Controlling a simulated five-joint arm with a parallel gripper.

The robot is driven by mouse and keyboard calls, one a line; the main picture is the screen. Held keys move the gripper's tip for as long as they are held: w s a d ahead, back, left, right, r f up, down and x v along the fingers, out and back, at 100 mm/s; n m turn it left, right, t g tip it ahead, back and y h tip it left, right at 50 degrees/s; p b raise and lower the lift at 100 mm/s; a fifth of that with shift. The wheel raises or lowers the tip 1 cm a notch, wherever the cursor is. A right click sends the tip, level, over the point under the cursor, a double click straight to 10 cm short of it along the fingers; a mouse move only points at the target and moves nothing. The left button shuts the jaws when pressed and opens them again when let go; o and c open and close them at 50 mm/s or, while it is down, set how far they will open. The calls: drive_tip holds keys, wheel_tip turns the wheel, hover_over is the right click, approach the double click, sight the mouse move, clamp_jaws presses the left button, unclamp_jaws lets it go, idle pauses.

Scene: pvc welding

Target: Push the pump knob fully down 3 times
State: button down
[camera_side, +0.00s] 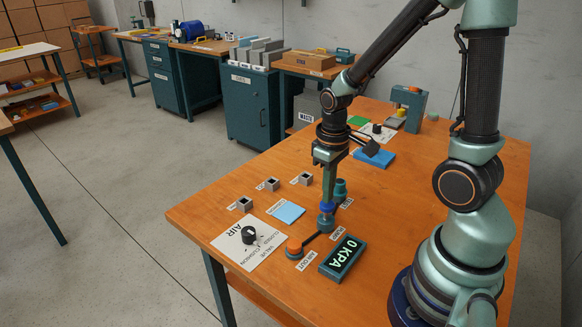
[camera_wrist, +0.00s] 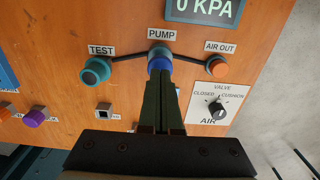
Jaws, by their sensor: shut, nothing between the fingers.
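The pump (camera_side: 325,222) stands on the wooden bench, with a blue knob (camera_side: 327,207) on top. In the wrist view the blue knob (camera_wrist: 160,66) shows under the PUMP label, just beyond my fingertips. My gripper (camera_side: 327,199) points down with its fingers together and empty. Its tips are directly over the knob, touching it or very close; I cannot tell which, nor how far down the knob is. In the wrist view my gripper (camera_wrist: 161,80) hides part of the knob. The gauge display (camera_side: 343,256) reads 0 KPA.
A teal TEST port (camera_wrist: 95,70) and an orange AIR OUT port (camera_wrist: 216,68) flank the pump, joined to it by dark lines. The AIR valve knob (camera_side: 248,236) sits on a white plate, its pointer near CUSHION. A blue pad (camera_side: 287,212) and small grey blocks lie to the left.

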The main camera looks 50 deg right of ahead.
drive_tip(key=shift+f, duration=1.8)
drive_tip(key=shift+r, duration=2.7)
wheel_tip(320, 180, up, 5)
drive_tip(key=shift+f, duration=3.05)
drive_tip(key=shift+f, duration=0.15)
